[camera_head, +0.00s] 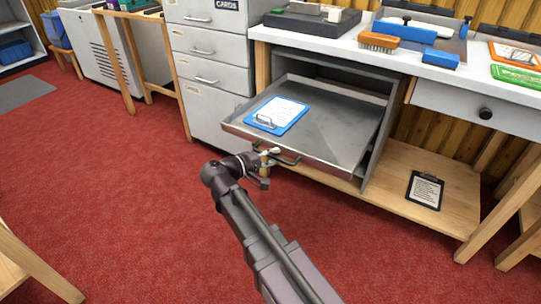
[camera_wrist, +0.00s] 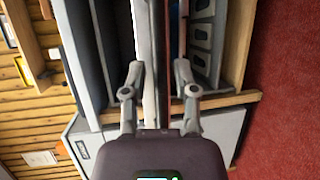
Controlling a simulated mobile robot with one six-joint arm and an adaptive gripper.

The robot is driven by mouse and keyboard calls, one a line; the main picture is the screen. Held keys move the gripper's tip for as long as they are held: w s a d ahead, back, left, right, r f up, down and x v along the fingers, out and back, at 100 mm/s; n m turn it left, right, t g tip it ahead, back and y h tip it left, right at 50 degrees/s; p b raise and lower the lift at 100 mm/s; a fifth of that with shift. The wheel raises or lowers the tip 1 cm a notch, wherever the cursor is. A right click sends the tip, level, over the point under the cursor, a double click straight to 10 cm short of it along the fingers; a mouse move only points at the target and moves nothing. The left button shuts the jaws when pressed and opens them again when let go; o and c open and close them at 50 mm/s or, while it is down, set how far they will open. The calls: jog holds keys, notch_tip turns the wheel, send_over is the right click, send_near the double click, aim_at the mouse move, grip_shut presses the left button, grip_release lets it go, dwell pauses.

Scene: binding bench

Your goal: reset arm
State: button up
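My gripper (camera_head: 268,155) is at the front of a pulled-out grey metal drawer tray (camera_head: 335,150), right by its handle (camera_head: 288,160). In the wrist view my gripper (camera_wrist: 158,72) has its two fingers apart, one on each side of the tray's front edge, seen edge-on. Neither finger clearly touches it, and I cannot tell whether the handle lies between them. A blue clipboard (camera_head: 283,115) with white paper lies flat in the tray.
A white bench top (camera_head: 480,75) above holds brushes and boards. A dark clipboard (camera_head: 426,188) lies on the low wooden shelf (camera_head: 385,200). Grey drawers (camera_head: 205,75) stand to the left. Open red carpet (camera_head: 90,190) fills the left and front.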

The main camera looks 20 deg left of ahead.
jog(key=shift+a, duration=0.15)
dwell(0.3)
jog(key=shift+s+a+r+y, duration=0.15)
jog(key=shift+a+y, duration=0.15)
jog(key=shift+a, duration=0.2)
jog(key=s+a+r+y+p, duration=0.2)
jog(key=a+r+y+p, duration=0.1)
jog(key=a+p, duration=0.35)
jog(key=w+d+r+m+g+p, duration=0.1)
jog(key=d+r+m+g+p, duration=0.2)
jog(key=d+p, duration=0.5)
jog(key=w+d+r+m+g+p, duration=0.1)
jog(key=w+d+r+g+p, duration=0.15)
jog(key=d+r+p, duration=0.5)
jog(key=d+r+m+g+p, duration=0.25)
jog(key=d+p, duration=0.35)
jog(key=d, duration=0.5)
jog(key=s+d+r+m+g+y+p, duration=0.2)
jog(key=s+d+r+y+p, duration=0.1)
jog(key=d+r+p, duration=0.6)
jog(key=s+d+r+m+g+y+p, duration=0.2)
jog(key=s+d+r+m+y+p, duration=0.1)
jog(key=d+r+p, duration=0.6)
jog(key=p, duration=0.3)
jog(key=shift+s+d+g+p, duration=0.15)
jog(key=shift+s+g+p, duration=0.05)
jog(key=shift+g+p, duration=0.2)
